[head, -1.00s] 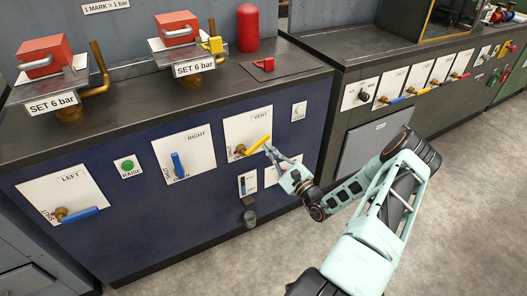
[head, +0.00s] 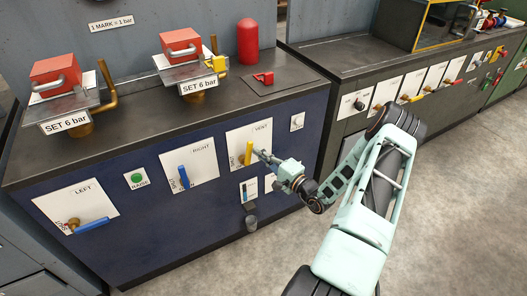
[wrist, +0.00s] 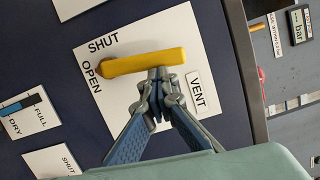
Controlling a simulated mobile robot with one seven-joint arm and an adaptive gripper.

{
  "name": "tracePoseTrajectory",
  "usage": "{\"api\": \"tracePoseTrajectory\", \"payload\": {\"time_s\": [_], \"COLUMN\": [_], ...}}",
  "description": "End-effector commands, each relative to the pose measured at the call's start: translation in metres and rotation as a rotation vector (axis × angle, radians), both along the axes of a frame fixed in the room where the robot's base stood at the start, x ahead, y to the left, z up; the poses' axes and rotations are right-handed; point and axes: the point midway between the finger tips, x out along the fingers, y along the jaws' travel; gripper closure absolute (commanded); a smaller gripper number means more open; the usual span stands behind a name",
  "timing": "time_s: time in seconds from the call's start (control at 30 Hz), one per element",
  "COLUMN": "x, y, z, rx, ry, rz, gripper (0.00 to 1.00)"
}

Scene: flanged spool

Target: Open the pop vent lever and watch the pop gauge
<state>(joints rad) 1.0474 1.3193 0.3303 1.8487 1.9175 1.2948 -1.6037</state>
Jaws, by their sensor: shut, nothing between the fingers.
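The yellow vent lever (head: 248,153) sits on a white plate marked VENT (head: 262,133) on the blue bench front. It stands nearly upright in the head view. In the wrist view the lever (wrist: 148,62) lies across the plate, with the words SHUT and OPEN near its pivot end. My gripper (head: 262,156) is shut and empty, its fingertips beside the lever's right side; in the wrist view the tips (wrist: 159,78) are at the lever's lower edge, apparently touching.
Blue levers (head: 184,177) (head: 91,224) are on the RIGHT and LEFT plates. A green RAISE button (head: 137,177) sits between them. A DRY/FULL indicator (wrist: 23,108) is beside the vent plate. Two red-topped units marked SET 6 bar (head: 181,43) stand on the bench. Open floor lies in front.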

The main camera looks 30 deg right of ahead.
Motion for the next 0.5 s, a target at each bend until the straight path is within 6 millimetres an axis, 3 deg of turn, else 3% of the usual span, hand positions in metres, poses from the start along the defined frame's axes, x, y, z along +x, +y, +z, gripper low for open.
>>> {"api": "tracePoseTrajectory", "payload": {"time_s": [0.5], "x": [0.0009], "y": [0.011], "z": [0.006], "rx": [-0.003], "ry": [-0.004], "rz": [0.001], "gripper": [1.0]}}
